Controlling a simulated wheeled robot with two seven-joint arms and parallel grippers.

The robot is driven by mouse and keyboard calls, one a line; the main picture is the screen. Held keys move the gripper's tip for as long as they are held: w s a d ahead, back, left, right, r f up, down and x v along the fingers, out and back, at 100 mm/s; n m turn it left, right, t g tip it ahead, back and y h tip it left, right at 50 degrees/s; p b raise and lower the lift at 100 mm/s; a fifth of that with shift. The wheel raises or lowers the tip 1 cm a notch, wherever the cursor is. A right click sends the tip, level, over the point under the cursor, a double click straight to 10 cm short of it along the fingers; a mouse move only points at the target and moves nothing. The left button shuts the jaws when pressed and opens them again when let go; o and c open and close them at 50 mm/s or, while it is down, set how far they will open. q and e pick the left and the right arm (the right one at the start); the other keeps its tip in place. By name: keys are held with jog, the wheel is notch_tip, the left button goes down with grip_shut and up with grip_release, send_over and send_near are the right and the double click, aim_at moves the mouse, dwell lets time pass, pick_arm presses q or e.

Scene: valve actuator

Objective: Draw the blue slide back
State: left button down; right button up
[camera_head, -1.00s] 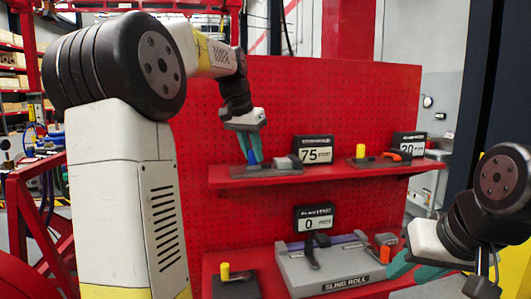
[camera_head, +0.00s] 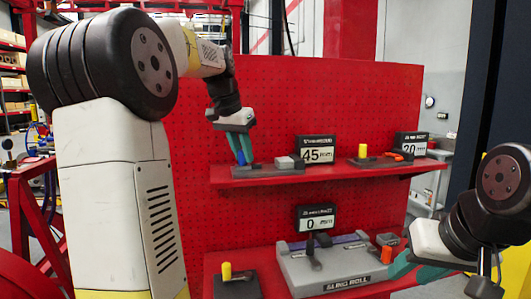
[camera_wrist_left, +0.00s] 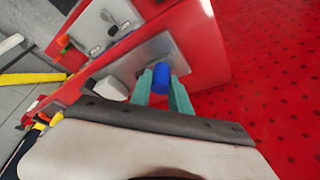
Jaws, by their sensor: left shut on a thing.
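The blue slide (camera_head: 241,158) stands at the left end of a grey base (camera_head: 268,170) on the upper red shelf. It also shows as a blue knob in the left wrist view (camera_wrist_left: 161,77). My left gripper (camera_head: 240,153) points down and is shut on the blue slide, with a teal finger on each side of it.
A red perforated panel (camera_head: 300,100) stands behind.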

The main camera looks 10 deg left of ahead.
pick_arm(q)
jog(key=c, duration=1.2)
grip_release()
jog(key=shift+r, duration=0.1)
jog(key=v, duration=0.7)
jog(key=shift+r, duration=0.35)
jog(key=shift+s+a, duration=0.1)
jog(key=shift+s, duration=0.05)
jog(key=s+d+f+n+t, duration=0.1)
jog(key=s+d+f, duration=0.4)
jog(key=s+f, duration=0.5)
jog(key=s+d+f+n+t, duration=0.1)
jog(key=s+d+f, duration=0.4)
jog(key=s+f, duration=0.5)
jog(key=shift+s+d+n+h, duration=0.25)
jog(key=shift+s+n+h, duration=0.25)
jog(key=shift+s, duration=0.4)
